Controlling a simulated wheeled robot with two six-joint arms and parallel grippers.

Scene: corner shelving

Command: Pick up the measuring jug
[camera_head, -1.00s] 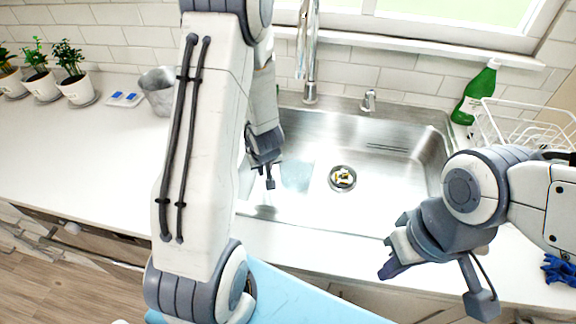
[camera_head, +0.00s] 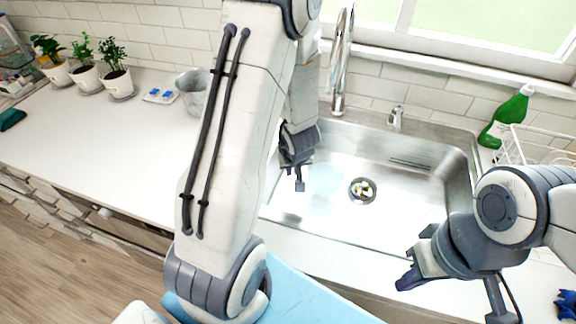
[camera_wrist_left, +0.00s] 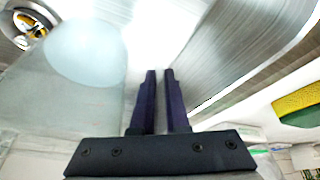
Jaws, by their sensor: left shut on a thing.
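The measuring jug (camera_head: 324,181) is a clear, pale bluish vessel in the steel sink, left of the drain. It fills the left part of the left wrist view (camera_wrist_left: 82,95), with a round pale patch on it. My left gripper (camera_head: 299,178) is beside the jug, on its left in the head view. In the left wrist view its two dark fingers (camera_wrist_left: 160,90) are nearly together; the clear part of the jug between them is hard to make out. My right gripper (camera_head: 418,268) is over the counter's front edge, apart from the jug; its finger gap is unclear.
The sink (camera_head: 420,195) has a drain (camera_head: 362,190) with small yellow and white bits, and a tall faucet (camera_head: 340,65) behind. A green bottle (camera_head: 506,116) and white rack (camera_head: 535,147) stand right. A metallic pot (camera_head: 192,95) and potted plants (camera_head: 116,82) stand left.

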